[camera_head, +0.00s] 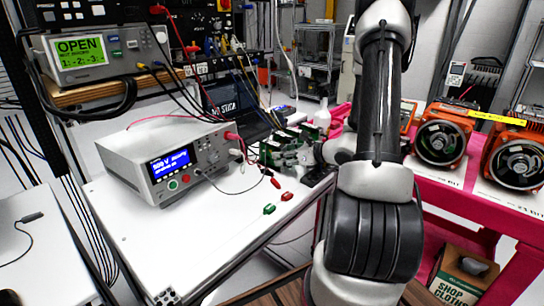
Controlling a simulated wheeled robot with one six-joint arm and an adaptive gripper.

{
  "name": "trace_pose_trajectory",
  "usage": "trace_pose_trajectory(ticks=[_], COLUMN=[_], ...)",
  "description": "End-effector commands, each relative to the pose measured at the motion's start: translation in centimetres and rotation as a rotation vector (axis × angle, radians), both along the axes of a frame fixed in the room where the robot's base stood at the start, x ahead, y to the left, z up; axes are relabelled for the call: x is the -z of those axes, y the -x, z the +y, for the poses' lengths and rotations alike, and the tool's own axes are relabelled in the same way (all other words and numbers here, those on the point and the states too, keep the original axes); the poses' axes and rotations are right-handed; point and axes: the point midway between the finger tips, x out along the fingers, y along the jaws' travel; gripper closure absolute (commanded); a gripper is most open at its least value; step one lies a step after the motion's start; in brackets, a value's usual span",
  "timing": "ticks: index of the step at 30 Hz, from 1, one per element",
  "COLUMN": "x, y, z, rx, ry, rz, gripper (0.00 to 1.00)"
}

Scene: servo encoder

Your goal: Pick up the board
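A green circuit board (272,153) with grey and dark parts shows at the right side of the white table, beside the bench instrument. It looks like the board of the task. My arm reaches in from the right, and my gripper (308,152) is at the board's right side. Its fingers are small and blend with the board's parts. I cannot tell whether they touch or hold it, or whether they are open or shut. Part of the gripper and the board's right end are hidden.
A grey instrument (170,160) with a blue screen stands on the white table (215,235). Cables run to it. A green clip (269,209) and a red clip (287,196) lie in front of the board. A laptop (232,108) stands behind. The pink bench (455,205) holds orange motors (440,140).

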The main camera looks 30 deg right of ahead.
Motion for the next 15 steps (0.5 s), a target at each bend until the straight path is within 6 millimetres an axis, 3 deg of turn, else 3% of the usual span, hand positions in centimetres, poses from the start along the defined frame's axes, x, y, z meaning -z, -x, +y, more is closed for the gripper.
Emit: trace_pose_trajectory(ticks=[6,14,15], x=[1.3,1.4,1.4], y=[-2.6,-3.0,-3.0], z=[1.3,1.4,1.4], rx=[-0.002,0.000,0.000], ry=[0.001,0.001,0.001], rz=[0.001,0.001,0.001], gripper=[0.45,0.45,0.48])
